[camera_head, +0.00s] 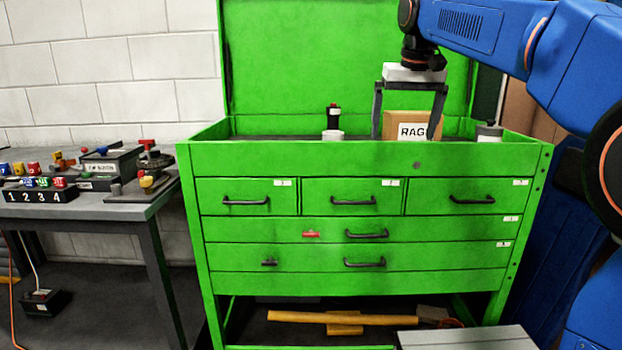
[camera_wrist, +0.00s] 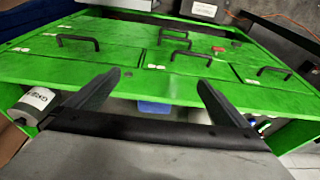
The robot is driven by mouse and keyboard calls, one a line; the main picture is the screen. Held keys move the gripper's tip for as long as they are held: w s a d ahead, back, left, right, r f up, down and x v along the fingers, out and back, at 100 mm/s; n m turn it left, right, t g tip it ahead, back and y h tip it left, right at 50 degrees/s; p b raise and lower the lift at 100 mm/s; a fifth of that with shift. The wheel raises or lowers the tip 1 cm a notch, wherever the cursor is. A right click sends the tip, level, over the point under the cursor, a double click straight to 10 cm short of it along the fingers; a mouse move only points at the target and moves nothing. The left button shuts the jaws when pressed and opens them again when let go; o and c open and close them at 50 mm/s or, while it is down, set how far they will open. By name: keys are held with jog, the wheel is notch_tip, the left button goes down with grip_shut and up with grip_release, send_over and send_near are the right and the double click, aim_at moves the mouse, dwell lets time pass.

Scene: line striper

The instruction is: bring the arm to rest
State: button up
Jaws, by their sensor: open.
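My gripper (camera_head: 409,112) hangs from my blue arm at the upper right of the head view, pointing down. Its two dark fingers are spread wide, with nothing gripped between them. The fingers are just in front of or above a cardboard box marked RAG (camera_head: 413,130) in the open top of a green tool chest (camera_head: 300,160). I cannot tell the exact gap. In the wrist view my gripper (camera_wrist: 155,90) shows both fingers apart, over the chest's front with its drawers (camera_wrist: 130,55).
A dark bottle (camera_head: 334,117), a white round item (camera_head: 332,135) and a grey canister (camera_head: 489,131) stand in the chest top. All the drawers look shut. A side table (camera_head: 150,212) with colored parts stands at left. A grey box top (camera_head: 465,338) is low in front.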

jog(key=s+d+f, duration=0.3)
jog(key=s+f, duration=1.4)
jog(key=s, duration=0.1)
jog(key=s+d+f+t, duration=0.1)
jog(key=s+d+f, duration=0.2)
jog(key=s+f, duration=1.3)
jog(key=shift+s+d+f+t, duration=0.3)
jog(key=shift+s+f, duration=0.1)
jog(key=shift+s, duration=0.7)
